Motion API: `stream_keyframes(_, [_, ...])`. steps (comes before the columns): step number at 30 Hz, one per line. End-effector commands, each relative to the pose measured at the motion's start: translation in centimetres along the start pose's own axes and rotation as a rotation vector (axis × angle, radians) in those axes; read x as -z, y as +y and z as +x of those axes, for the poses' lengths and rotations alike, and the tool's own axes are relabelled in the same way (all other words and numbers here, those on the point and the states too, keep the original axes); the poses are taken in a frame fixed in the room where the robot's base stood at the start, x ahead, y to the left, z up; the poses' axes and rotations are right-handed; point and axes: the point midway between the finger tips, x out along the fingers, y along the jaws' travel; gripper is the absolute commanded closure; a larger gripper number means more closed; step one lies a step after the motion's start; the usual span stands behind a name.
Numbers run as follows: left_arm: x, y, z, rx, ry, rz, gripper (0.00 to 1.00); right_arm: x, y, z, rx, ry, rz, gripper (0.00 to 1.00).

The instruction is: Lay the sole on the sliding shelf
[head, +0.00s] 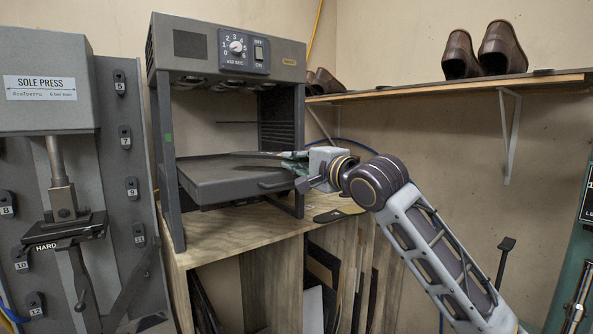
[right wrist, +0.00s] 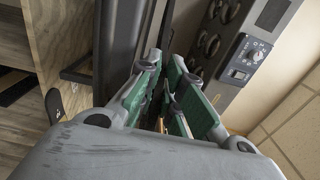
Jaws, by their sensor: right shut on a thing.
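The sliding shelf (head: 215,183) is a flat dark grey tray with a front handle, standing out from the open frame of a grey machine (head: 190,50). My right gripper (head: 290,158) is at the shelf's right side, just above its surface level. It is shut on a thin dark piece, apparently the sole (head: 255,154), which reaches left over the back part of the shelf. Whether the sole touches the shelf I cannot tell. In the right wrist view, the green-padded fingers (right wrist: 168,98) close around a thin edge, mostly hidden between them. My left gripper is not in view.
The machine's right post stands close to my right gripper. A flat dark piece (head: 336,215) lies on the wooden bench (head: 225,240). A sole press (head: 50,85) stands at left. A wall shelf (head: 440,87) with brown shoes (head: 503,47) is at upper right.

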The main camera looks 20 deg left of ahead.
Motion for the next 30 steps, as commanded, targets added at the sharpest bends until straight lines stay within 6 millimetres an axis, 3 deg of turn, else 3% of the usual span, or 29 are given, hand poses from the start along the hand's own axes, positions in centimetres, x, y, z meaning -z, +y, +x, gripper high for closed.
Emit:
stream_keyframes(7, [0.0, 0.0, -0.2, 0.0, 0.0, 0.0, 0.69, 0.0, 2.1, -0.1, 0.0, 0.0, 0.0, 1.0])
stream_keyframes(29, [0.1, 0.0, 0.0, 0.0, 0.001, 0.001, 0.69, 0.0, 3.0, -0.1, 0.001, 0.0, 0.001, 1.0])
stream_keyframes(30, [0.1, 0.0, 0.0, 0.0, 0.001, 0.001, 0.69, 0.0, 3.0, -0.1, -0.001, 0.0, 0.0, 0.86])
